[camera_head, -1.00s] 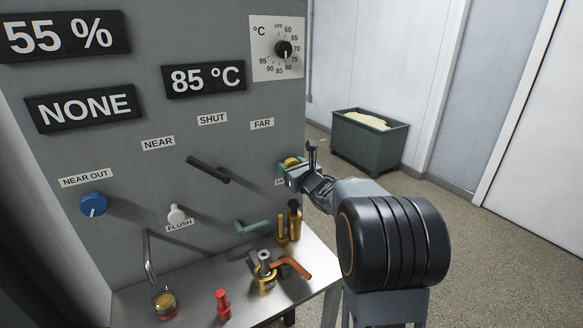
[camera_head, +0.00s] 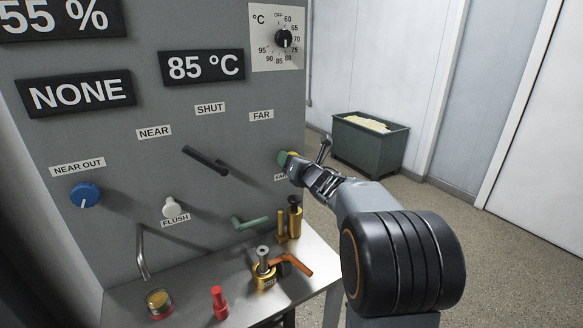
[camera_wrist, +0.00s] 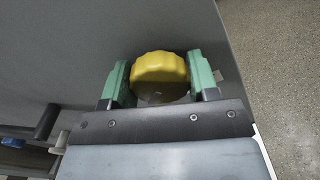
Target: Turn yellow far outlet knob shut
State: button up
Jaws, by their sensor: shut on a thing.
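The yellow far outlet knob (camera_wrist: 160,70) sits on the grey panel near its right edge. In the wrist view my gripper (camera_wrist: 160,82) has one green fingertip on each side of the knob, closed on it. In the head view my gripper (camera_head: 287,164) is at the knob, and only a small yellow part of the knob (camera_head: 292,155) shows behind the fingers. The label under it is mostly hidden, and the knob's pointer mark cannot be made out.
A blue knob (camera_head: 85,195) is at the panel's left, with a black lever (camera_head: 205,160) and a white flush knob (camera_head: 169,207) between. A green bin (camera_head: 370,142) stands behind.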

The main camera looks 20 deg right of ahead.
jog(key=m, duration=0.6)
jog(key=shift+b, duration=0.3)
jog(key=m, duration=0.4)
jog(key=shift+p, duration=0.3)
jog(key=m+p, duration=0.1)
jog(key=m, duration=0.2)
jog(key=shift+m, duration=0.4)
jog(key=m+p, duration=0.2)
jog(key=m, duration=0.3)
jog(key=shift+m+p, duration=1.1)
jog(key=shift+m, duration=1.6)
jog(key=o, duration=0.9)
